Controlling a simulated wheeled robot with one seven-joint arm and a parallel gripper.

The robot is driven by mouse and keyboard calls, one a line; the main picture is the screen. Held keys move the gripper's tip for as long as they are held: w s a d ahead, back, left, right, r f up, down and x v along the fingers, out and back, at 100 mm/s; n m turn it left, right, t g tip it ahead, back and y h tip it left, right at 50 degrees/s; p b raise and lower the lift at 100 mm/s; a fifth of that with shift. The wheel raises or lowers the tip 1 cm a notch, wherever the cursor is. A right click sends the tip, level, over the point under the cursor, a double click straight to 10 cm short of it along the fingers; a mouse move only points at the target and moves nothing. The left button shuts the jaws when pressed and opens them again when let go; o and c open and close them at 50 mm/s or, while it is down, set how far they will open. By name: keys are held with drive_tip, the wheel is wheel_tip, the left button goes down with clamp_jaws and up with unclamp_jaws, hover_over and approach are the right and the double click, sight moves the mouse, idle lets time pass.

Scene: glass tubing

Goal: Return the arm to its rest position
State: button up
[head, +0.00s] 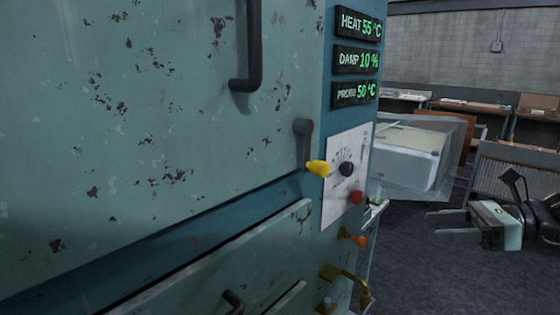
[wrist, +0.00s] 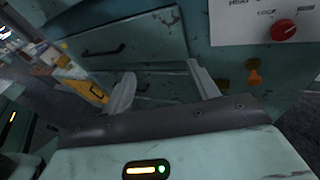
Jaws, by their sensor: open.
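My gripper (head: 430,224) shows at the right of the head view, its two pale fingers apart and pointing left, with nothing between them. My dark arm joint is behind it at the right edge. In the wrist view, the open fingers of my gripper (wrist: 160,86) stand apart in front of the cabinet's lower drawers, and no object is held. Most of my arm is outside the head view.
A worn teal cabinet (head: 150,110) fills the left, with a black door handle (head: 250,50), a yellow-tipped lever (head: 318,168) and a brass pipe (head: 345,278) sticking out. A translucent-covered box (head: 408,155) stands behind. Dark floor (head: 430,275) is open between cabinet and gripper.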

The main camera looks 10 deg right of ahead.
drive_tip(key=s+a+f+n+g+h, duration=0.2)
drive_tip(key=s+a+n+h, duration=0.4)
drive_tip(key=a+n, duration=0.6)
drive_tip(key=s+a+f+n+g+h, duration=0.2)
drive_tip(key=s+a+n+g+h, duration=0.3)
drive_tip(key=s+a+n, duration=0.6)
drive_tip(key=shift+a+f+n+h, duration=0.4)
drive_tip(key=shift+a+n+h, duration=0.6)
drive_tip(key=shift+n, duration=3.8)
drive_tip(key=shift+d, duration=0.15)
idle(0.8)
